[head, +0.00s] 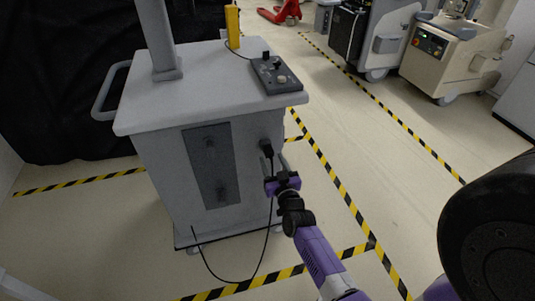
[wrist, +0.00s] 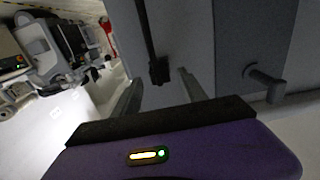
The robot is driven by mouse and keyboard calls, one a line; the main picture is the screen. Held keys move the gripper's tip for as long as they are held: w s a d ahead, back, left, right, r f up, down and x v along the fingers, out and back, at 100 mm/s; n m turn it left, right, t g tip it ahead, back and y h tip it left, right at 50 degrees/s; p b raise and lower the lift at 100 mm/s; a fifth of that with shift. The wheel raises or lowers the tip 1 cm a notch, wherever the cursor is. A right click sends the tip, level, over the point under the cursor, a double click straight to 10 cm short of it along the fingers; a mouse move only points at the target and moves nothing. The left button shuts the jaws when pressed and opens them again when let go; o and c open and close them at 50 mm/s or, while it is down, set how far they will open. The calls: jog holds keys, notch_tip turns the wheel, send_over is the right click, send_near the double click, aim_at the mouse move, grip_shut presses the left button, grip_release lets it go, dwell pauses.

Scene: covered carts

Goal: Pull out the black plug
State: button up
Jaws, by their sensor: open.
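The black plug (head: 266,148) sits in the front face of the grey cart (head: 160,170), near its right edge. Its black cable (head: 268,225) hangs down toward the floor. My purple gripper (head: 276,183) is just below the plug in the head view, in front of the cart face. In the wrist view the plug (wrist: 159,70) shows just ahead of and between the fingertips of my open gripper (wrist: 160,78), with the cable (wrist: 146,28) running up the picture. The fingers appear apart from the plug, with nothing held.
A control box (head: 276,76) and a yellow device (head: 232,27) stand on the cart top. A dark panel (head: 210,165) is left of the plug. A grey peg (wrist: 264,76) sticks out in the wrist view. Striped tape (head: 330,170) marks open floor at right.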

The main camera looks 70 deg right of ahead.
aim_at(270, 156)
jog(key=shift+b+x, duration=0.35)
jog(key=shift+x, duration=1.7)
grip_shut()
dwell(1.1)
jog(key=shift+a, duration=0.1)
jog(key=shift+p+v, duration=1.7)
jog(key=shift+v, duration=1.25)
